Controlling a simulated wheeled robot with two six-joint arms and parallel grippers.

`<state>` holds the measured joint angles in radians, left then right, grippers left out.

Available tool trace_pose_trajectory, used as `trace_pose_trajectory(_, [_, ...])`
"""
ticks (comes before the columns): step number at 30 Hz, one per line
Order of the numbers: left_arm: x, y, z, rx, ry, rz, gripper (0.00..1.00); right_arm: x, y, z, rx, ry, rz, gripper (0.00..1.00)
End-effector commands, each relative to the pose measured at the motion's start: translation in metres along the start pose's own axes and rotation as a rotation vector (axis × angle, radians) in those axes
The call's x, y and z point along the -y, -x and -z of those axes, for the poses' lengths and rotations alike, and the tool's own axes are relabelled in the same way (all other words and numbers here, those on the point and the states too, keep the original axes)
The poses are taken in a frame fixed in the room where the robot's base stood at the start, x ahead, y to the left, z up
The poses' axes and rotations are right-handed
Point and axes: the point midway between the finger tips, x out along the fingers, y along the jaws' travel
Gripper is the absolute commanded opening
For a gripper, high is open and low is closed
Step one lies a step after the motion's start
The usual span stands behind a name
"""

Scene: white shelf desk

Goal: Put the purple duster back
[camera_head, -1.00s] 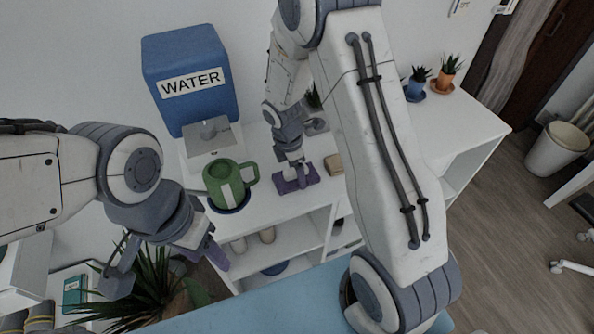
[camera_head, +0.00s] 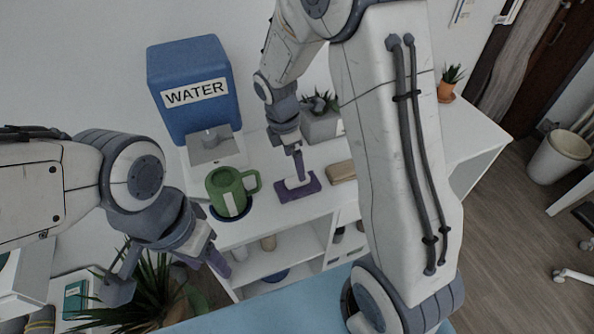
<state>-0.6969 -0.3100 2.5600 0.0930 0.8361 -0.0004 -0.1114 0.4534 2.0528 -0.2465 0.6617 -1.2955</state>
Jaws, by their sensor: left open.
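The purple duster (camera_head: 312,188) lies flat on the white shelf top, to the right of the green mug and left of a tan block. My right gripper (camera_head: 299,172) points down at it and its fingertips meet or overlap the duster in view. I cannot tell whether the fingers grip it, as they are small and seen from the side. My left gripper (camera_head: 166,274) is open and empty at the lower left, in front of the shelf, well away from the duster. Its two fingers are spread wide.
A blue WATER dispenser (camera_head: 190,110), a green mug (camera_head: 226,197) on a dark blue coaster, a tan block (camera_head: 342,172) and a grey planter (camera_head: 320,127) stand on the shelf. A spiky plant (camera_head: 150,290) stands below my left gripper. My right arm hides part of the shelf top.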

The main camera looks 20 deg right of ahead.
Motion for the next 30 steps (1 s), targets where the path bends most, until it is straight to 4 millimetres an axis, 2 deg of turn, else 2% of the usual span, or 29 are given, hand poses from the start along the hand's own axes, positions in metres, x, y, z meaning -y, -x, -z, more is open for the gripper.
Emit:
trace_pose_trajectory(3, [0.000,0.001,0.000,0.000,0.000,0.000,0.53,-0.001,0.019,0.000,-0.001,-0.001,-0.003,1.00])
trace_pose_trajectory(7, [0.000,0.001,0.000,0.000,0.000,0.000,0.53,0.000,0.031,0.001,-0.001,-0.004,-0.002,1.00])
trace_pose_trajectory(11, [0.000,0.001,0.000,0.000,0.000,0.000,0.53,0.016,0.050,0.021,-0.020,-0.079,-0.012,1.00])
trace_pose_trajectory(14, [0.000,0.001,0.000,0.000,0.000,0.000,0.53,0.050,0.075,0.053,-0.060,-0.233,-0.024,1.00])
trace_pose_trajectory(18, [0.000,0.001,0.000,0.000,0.000,0.000,0.53,0.120,0.105,0.095,-0.135,-0.510,-0.004,1.00])
trace_pose_trajectory(21, [0.000,0.001,0.000,0.000,0.000,0.000,0.53,0.168,0.116,0.111,-0.180,-0.692,0.032,1.00])
trace_pose_trajectory(24, [0.000,0.001,0.000,0.000,0.000,0.000,0.53,0.204,0.121,0.118,-0.208,-0.831,0.072,1.00])
trace_pose_trajectory(27, [0.000,0.001,0.000,0.000,0.000,0.000,0.53,0.225,0.121,0.120,-0.219,-0.918,0.102,1.00])
trace_pose_trajectory(30, [0.000,0.001,0.000,0.000,0.000,0.000,0.53,0.233,0.121,0.120,-0.223,-0.957,0.114,1.00])
